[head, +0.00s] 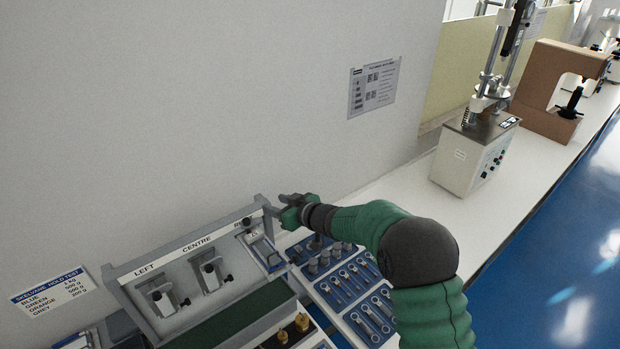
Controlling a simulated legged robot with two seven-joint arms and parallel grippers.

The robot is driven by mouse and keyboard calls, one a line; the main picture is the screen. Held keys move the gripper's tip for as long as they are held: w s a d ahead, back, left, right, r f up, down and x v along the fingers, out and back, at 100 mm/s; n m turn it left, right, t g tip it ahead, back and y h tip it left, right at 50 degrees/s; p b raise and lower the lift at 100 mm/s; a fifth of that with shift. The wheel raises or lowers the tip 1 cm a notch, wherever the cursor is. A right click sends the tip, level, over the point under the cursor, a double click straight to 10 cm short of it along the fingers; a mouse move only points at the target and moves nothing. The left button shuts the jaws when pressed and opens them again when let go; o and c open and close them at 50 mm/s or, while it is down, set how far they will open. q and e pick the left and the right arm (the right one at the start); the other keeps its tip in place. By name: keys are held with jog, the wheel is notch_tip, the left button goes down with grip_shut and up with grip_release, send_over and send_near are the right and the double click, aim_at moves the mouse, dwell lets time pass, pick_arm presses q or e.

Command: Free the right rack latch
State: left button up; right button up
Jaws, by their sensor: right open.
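The rack (192,250) is a grey frame with panels labelled LEFT, CENTRE and a partly hidden label at its right end. The right latch (262,246) is a small grey piece below that label; its exact position is hard to make out. The left latch (163,299) and centre latch (211,274) are grey with dark parts. My right gripper (279,205) is open at the rack's upper right corner, above and to the right of the right latch. I cannot tell whether it touches the frame. My left gripper is out of view.
A blue tray (345,313) of wrench-like parts and grey cylinders lies right of the rack, partly under my right arm. Brass weights (302,322) stand in front. A sign (52,291) is at left. A tester (476,152) stands farther along the white bench (400,195).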

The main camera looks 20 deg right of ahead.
jog(key=w+d+r+p, duration=0.1)
jog(key=d+r+p, duration=0.3)
jog(key=d+p, duration=0.5)
jog(key=shift+d, duration=0.5)
jog(key=shift+w, duration=0.1)
jog(key=shift+a, duration=0.1)
